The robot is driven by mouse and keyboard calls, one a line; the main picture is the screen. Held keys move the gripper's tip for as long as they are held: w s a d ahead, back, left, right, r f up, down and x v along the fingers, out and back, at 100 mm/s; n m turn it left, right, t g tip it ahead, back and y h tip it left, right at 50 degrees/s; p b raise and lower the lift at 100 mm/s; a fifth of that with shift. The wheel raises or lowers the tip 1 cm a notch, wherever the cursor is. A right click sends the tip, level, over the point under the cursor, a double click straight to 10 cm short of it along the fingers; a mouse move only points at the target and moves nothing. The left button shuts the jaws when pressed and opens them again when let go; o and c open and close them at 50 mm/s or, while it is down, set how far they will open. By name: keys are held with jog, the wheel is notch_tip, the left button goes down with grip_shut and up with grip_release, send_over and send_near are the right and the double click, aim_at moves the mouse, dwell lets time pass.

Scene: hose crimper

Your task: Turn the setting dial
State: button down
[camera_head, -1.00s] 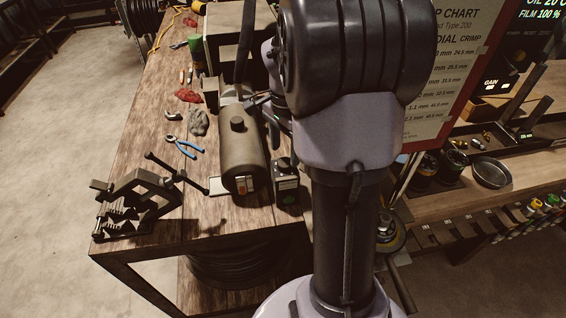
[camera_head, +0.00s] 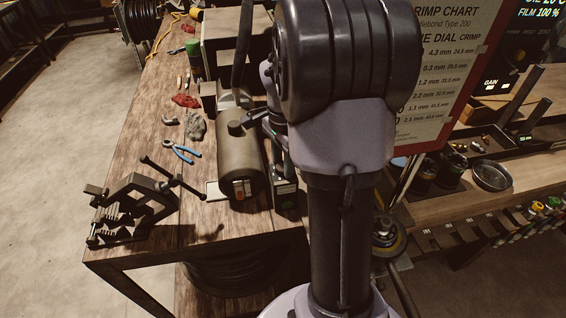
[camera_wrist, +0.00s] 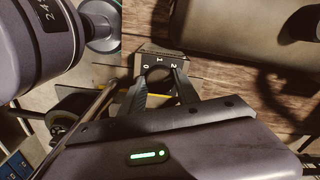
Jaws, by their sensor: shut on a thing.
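The setting dial (camera_wrist: 158,73) is a dark round knob on a small plate marked 0, 1 and 2, seen in the wrist view. My gripper (camera_wrist: 160,82) has one finger on each side of the dial and is shut on it. The fingers hide part of the knob and its pointer, so I cannot tell its setting. In the head view the small dark control box (camera_head: 285,194) stands right of the pump cylinder, its top covered by my gripper and wrist.
The grey-brown cylinder (camera_head: 240,165) stands close left of the box, with a knob on top. A vise-like tool (camera_head: 130,208), blue pliers (camera_head: 181,151) and rags lie on the wooden bench (camera_head: 150,120). The crimp chart (camera_head: 440,70) stands right, behind my arm.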

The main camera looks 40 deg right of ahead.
aim_at(282, 166)
jog(key=m, duration=0.2)
jog(key=shift+m, duration=0.3)
jog(key=c, duration=0.9)
grip_release()
notch_tip(282, 166, up, 17)
jog(key=p, duration=0.5)
jog(key=shift+r, duration=0.2)
jog(key=shift+a, duration=0.1)
